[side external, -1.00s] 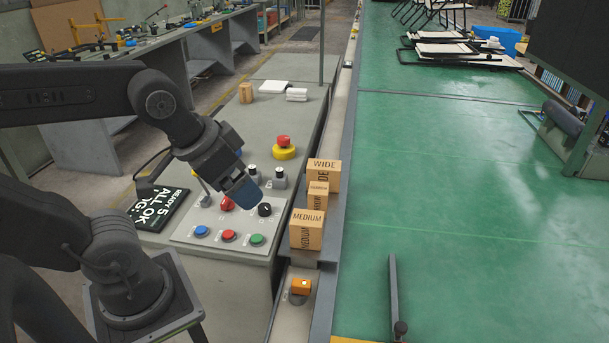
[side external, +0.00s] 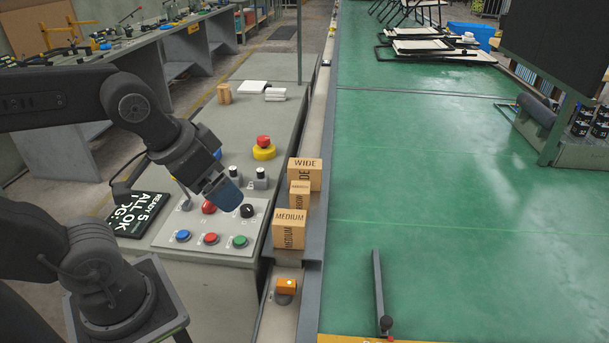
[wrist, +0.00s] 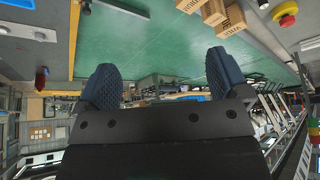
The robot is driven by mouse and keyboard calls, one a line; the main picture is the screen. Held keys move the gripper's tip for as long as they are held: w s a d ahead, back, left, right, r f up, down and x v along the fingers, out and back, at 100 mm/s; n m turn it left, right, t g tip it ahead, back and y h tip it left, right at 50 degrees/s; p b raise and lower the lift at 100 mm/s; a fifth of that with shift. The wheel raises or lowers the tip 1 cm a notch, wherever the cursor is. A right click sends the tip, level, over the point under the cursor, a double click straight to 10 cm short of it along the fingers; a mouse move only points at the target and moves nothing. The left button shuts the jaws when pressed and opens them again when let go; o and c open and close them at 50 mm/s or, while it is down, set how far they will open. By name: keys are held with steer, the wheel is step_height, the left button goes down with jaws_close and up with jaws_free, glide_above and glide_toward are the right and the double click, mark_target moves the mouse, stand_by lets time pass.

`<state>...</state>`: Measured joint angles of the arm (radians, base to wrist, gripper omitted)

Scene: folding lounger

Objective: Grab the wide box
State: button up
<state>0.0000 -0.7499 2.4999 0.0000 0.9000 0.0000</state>
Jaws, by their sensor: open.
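The wide box (side external: 306,176) is a tan carton marked WIDE. It stands upright on the narrow ledge beside the green surface, farthest back in a row of three boxes. The narrow box (side external: 299,196) is directly in front of it, and the medium box (side external: 289,230) is nearest. My gripper (side external: 228,197) hangs over the button panel, left of the boxes and apart from them. In the wrist view my gripper (wrist: 161,82) has its two blue fingers spread with nothing between them. The wide box (wrist: 232,19) appears at upper right there, outside the fingers.
A yellow-based red stop button (side external: 264,148) and the button panel (side external: 190,236) are left of the boxes. An orange device (side external: 286,286) sits in front of the row. The green surface (side external: 430,200) to the right is mostly clear.

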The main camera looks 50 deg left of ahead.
steer(key=w+a+r+m+g, duration=0.1)
steer(key=w+a+r, duration=0.1)
steer(key=w, duration=0.4)
steer(key=w+a+r+m, duration=0.1)
steer(key=w+a+r, duration=0.1)
steer(key=w, duration=0.5)
steer(key=m+g+h, duration=0.1)
steer(key=m+g, duration=0.2)
steer(key=m, duration=0.4)
glide_above(305, 163)
steer(key=s+a, duration=0.2)
step_height(305, 163, down, 17)
steer(key=f, duration=0.4)
steer(key=w+d+f, duration=0.1)
steer(key=f, duration=0.4)
steer(key=w+d+f, duration=0.1)
steer(key=f, duration=0.4)
steer(key=shift+w+d, duration=0.1)
steer(key=shift+f, duration=0.15)
